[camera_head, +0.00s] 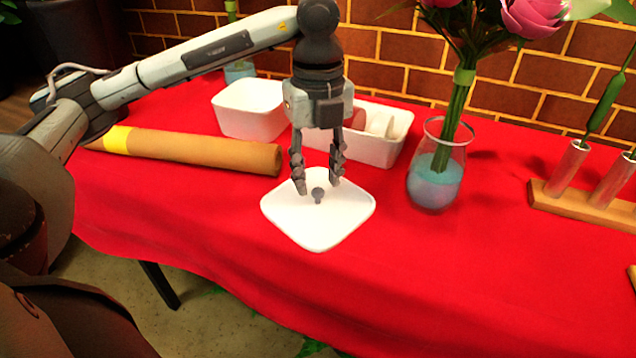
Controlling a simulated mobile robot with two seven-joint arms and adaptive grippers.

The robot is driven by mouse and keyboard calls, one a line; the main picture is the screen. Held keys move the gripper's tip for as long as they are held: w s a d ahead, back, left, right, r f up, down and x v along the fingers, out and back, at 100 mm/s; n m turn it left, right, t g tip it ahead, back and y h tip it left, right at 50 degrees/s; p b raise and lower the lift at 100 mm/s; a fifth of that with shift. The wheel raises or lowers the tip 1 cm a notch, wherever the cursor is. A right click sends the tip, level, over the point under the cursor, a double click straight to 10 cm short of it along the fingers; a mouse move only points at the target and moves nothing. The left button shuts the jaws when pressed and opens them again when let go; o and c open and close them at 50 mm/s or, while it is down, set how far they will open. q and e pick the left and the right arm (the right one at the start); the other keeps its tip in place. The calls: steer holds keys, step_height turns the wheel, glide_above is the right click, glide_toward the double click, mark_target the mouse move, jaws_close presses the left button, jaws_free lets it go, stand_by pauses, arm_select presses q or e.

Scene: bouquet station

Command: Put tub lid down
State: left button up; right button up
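The tub lid (335,225) is a white rounded square with a small dark grey knob (318,194). It appears to lie flat on the red tablecloth near the table's front middle. My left gripper (317,186) points down over the lid. Its two fingers are apart, one on each side of the knob, with gaps visible between knob and fingers. A white square tub (248,122) stands open behind and left of the lid. My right gripper is not in view.
A brown cardboard tube (210,151) with a yellow end lies left. A white divided box (376,154) stands behind my gripper. A glass vase (436,185) with pink flowers stands right, near a wooden rack (580,209) with metal tubes.

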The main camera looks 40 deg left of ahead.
mark_target(319, 190)
arm_select(q)
step_height(319, 190, up, 4)
steer(key=shift+r, duration=0.15)
steer(key=shift+r+p, duration=0.7)
steer(key=shift+r, duration=1.8)
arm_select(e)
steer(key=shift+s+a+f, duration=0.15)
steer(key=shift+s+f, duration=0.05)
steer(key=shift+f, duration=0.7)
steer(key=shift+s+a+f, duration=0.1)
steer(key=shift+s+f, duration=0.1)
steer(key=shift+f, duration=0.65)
